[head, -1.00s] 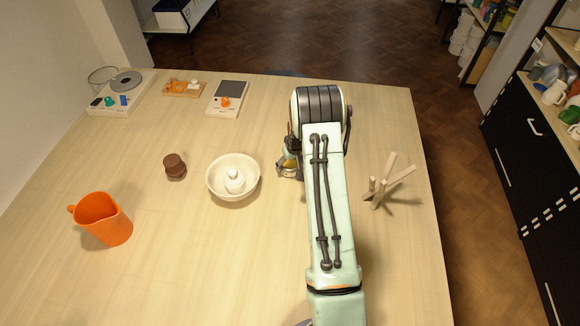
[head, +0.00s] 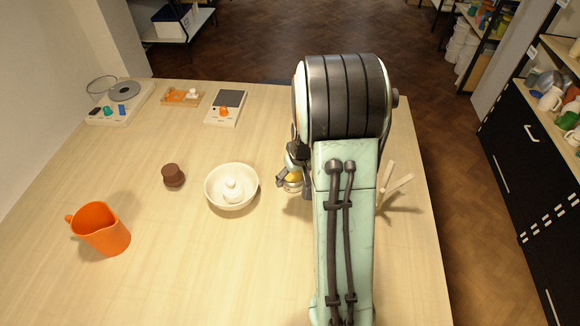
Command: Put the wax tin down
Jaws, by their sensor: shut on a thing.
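The wax tin, a small gold-coloured round tin (head: 294,177), shows in the head view just left of my arm. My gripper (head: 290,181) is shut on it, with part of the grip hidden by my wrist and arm. The tin appears to be held above the table (head: 150,260), with a shadow on the wood below and to the right. It is right of the white bowl and apart from it.
A white bowl (head: 212,198) holds a small white lidded piece (head: 232,188). A brown pot (head: 173,175) and orange jug (head: 101,228) stand left. Scales (head: 226,108) stand at the back. Front-centre wood is clear.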

